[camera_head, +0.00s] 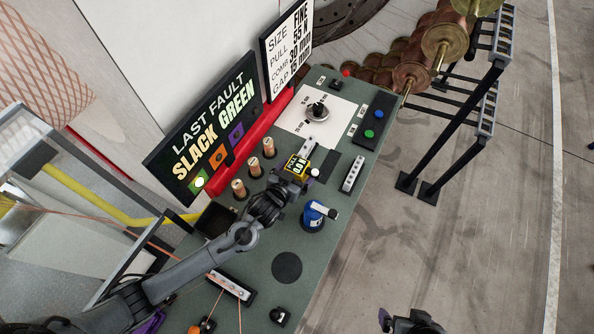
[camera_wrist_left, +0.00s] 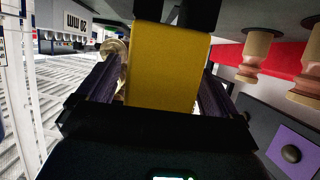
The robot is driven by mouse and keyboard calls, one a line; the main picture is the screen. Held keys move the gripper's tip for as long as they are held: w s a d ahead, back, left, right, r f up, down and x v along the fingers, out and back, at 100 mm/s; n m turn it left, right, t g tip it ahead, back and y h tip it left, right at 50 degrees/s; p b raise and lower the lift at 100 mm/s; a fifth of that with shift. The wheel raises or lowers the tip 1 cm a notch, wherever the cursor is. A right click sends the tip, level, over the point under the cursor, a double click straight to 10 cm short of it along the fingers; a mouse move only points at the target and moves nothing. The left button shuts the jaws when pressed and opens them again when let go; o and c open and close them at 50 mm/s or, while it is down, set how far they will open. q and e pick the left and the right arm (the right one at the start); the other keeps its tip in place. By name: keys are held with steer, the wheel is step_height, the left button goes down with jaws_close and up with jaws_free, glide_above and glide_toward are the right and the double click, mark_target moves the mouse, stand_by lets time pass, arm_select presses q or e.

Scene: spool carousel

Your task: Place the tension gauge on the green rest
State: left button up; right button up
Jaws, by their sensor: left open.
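The tension gauge, a yellow block with a small dark display (camera_head: 297,166), is near the middle of the green bench top. My left gripper (camera_head: 291,178) is at the gauge with its jaws open. In the left wrist view the yellow body (camera_wrist_left: 168,68) fills the space between the two dark fingers; whether they touch it is unclear. A green square with a bright spot (camera_head: 199,183) shows low on the panel under the fault sign, the only green rest-like mark I see. My right gripper (camera_head: 410,324) is partly cut off at the bottom edge; its jaws are unclear.
Three wooden posts (camera_head: 253,166) stand between the gauge and the sign (camera_head: 208,128). Orange (camera_head: 217,155) and purple (camera_head: 236,134) squares sit beside the green one. A blue device (camera_head: 314,216) is close to my left gripper. A white plate with a knob (camera_head: 317,110) lies farther back.

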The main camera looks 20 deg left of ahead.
arm_select(q)
steer(key=shift+s+r+p, duration=0.3)
steer(key=shift+s+p, duration=0.05)
steer(key=s+a+r+g+p, duration=0.1)
steer(key=s+r+g+p, duration=0.2)
steer(key=s, duration=0.6)
steer(key=s+a+r+g+y+p, duration=0.1)
steer(key=s+a+r+g+p, duration=0.1)
steer(key=s+r, duration=0.3)
steer(key=s+a+r+g+p, duration=0.2)
steer(key=s+r+g+p, duration=0.1)
steer(key=s, duration=1.1)
steer(key=shift+a+r+m+g+p, duration=0.15)
steer(key=shift+r+m+g+p, duration=0.2)
steer(key=shift+r+g, duration=0.55)
